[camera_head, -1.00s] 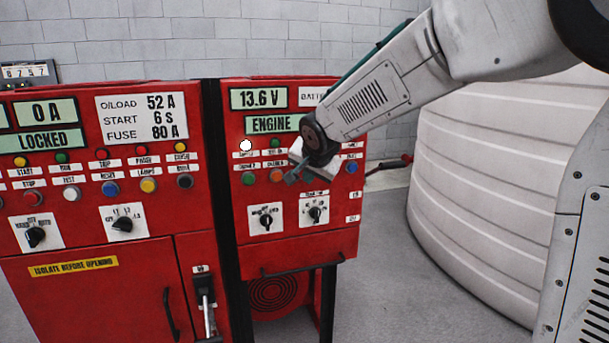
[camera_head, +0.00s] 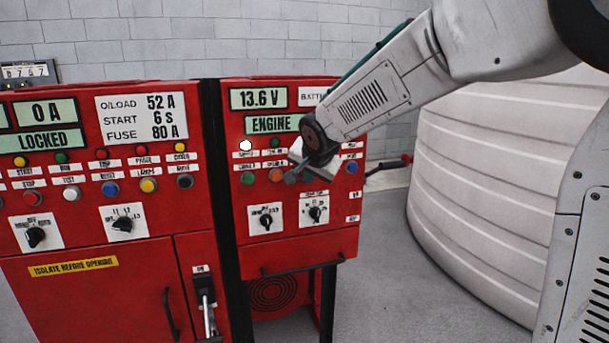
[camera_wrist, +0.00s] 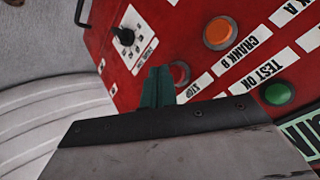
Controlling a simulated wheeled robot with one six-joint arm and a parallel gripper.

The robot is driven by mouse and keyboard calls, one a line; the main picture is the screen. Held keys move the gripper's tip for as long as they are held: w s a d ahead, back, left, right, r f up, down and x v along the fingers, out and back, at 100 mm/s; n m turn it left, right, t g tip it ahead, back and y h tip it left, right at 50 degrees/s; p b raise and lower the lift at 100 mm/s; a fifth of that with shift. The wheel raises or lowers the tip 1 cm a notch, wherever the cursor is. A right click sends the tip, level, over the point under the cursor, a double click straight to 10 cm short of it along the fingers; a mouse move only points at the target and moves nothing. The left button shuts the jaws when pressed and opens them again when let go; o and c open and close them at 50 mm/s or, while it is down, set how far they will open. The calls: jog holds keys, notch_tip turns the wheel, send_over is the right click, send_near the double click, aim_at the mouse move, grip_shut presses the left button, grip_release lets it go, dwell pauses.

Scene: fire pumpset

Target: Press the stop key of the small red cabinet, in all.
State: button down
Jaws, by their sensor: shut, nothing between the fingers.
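The small red cabinet (camera_head: 290,245) stands right of centre in the head view, with an engine display, lamps, buttons and two rotary switches. The stop key (camera_wrist: 180,72) is a round red button beside a white STOP label (camera_wrist: 194,88) in the wrist view. In the head view my arm and gripper hide it. My gripper (camera_head: 291,178) is in front of the button row. Its teal fingers (camera_wrist: 158,72) are shut and empty. Their tips show right beside the stop key, overlapping its left edge in the wrist picture. I cannot tell whether they touch it.
An orange CRANK B button (camera_wrist: 220,33) and a green TEST OK lamp (camera_wrist: 279,93) are near the stop key. A rotary switch (camera_wrist: 124,36) is on the other side. A larger red cabinet (camera_head: 90,290) stands to the left. A ribbed white tank (camera_head: 480,200) stands right.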

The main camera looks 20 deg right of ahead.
jog(key=shift+w, duration=0.2)
dwell(0.4)
jog(key=shift+w, duration=0.25)
jog(key=shift+w, duration=0.4)
dwell(0.6)
jog(key=shift+s, duration=0.85)
jog(key=shift+s, duration=0.1)
jog(key=s, duration=0.4)
jog(key=shift+s, duration=0.4)
dwell(0.6)
